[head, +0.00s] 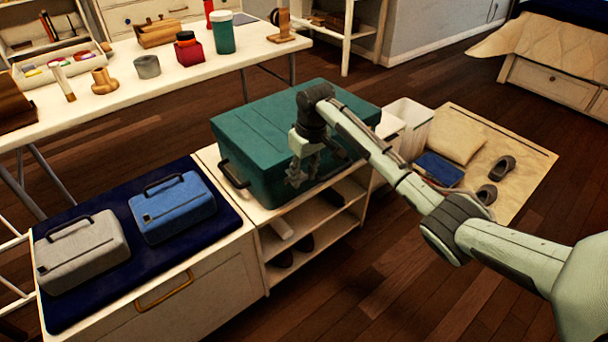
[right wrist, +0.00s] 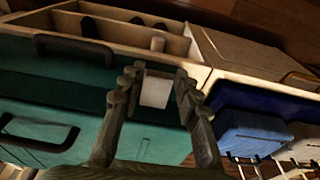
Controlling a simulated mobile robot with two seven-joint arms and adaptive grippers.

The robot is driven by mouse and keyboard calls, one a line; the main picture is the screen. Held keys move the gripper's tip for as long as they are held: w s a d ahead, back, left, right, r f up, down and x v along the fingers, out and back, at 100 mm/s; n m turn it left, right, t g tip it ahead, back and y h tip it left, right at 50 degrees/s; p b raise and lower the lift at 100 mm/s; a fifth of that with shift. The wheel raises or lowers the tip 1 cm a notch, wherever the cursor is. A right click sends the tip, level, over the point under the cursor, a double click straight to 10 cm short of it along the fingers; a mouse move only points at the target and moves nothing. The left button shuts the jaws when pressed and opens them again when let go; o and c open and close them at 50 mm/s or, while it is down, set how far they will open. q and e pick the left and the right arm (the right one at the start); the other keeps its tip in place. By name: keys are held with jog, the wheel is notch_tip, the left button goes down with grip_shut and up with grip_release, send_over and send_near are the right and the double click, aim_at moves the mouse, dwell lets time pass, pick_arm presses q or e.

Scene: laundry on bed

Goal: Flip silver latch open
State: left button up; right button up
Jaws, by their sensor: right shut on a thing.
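A large teal case (head: 245,125) lies on the white shelf unit, with a dark handle (head: 233,176) on its front. The right wrist view also shows the teal case (right wrist: 60,85). My right gripper (head: 302,176) is at the front face of the case, right of that handle. In the right wrist view, the pale silver latch (right wrist: 156,91) sits between my fingertips, and the gripper is shut on it. The arm and fingers hide the latch in the head view. My left gripper is not in view.
A blue case (head: 172,208) and a grey case (head: 82,252) stand on a navy mat to the left. Open shelves (head: 315,218) lie below the teal case. White bins (head: 408,125) stand to its right. A cluttered table (head: 130,80) is behind.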

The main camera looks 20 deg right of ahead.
dwell(0.3)
jog(key=o, duration=1.1)
jog(key=shift+c, duration=0.2)
notch_tip(320, 180, up, 12)
jog(key=s, duration=0.1)
jog(key=shift+s+d, duration=0.35)
jog(key=shift+s, duration=0.05)
jog(key=shift+f, duration=0.1)
